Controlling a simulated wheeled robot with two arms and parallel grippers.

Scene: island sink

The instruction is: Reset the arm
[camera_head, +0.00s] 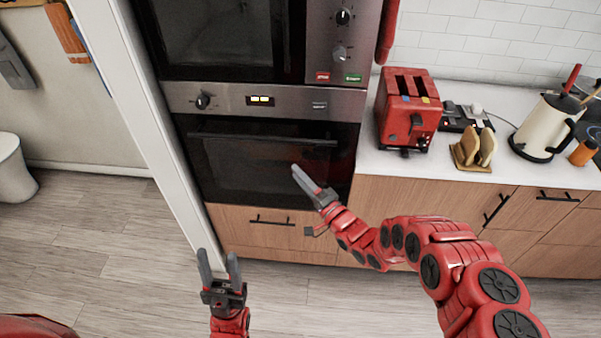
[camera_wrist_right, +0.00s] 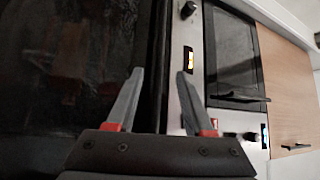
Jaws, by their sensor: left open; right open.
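My left gripper (camera_head: 218,268) is at the lower left of the head view, open and empty, pointing up the picture above the wooden floor. My right gripper (camera_head: 306,180) is open and empty, in front of the lower oven (camera_head: 255,165) in the head view, with its arm coming in from the right. In the right wrist view its two fingers (camera_wrist_right: 158,92) stand apart with nothing between them. The oven's dark door and its control strip with a lit display show beyond them. I cannot tell the exact gap to the oven door.
A microwave (camera_head: 215,35) sits above the oven. To the right, a counter (camera_head: 390,165) holds a red toaster (camera_head: 408,110), bread slices in a wooden rack (camera_head: 474,150) and a cream kettle (camera_head: 545,128). A white partition edge (camera_head: 140,100) stands at the left. The floor (camera_head: 110,235) is clear.

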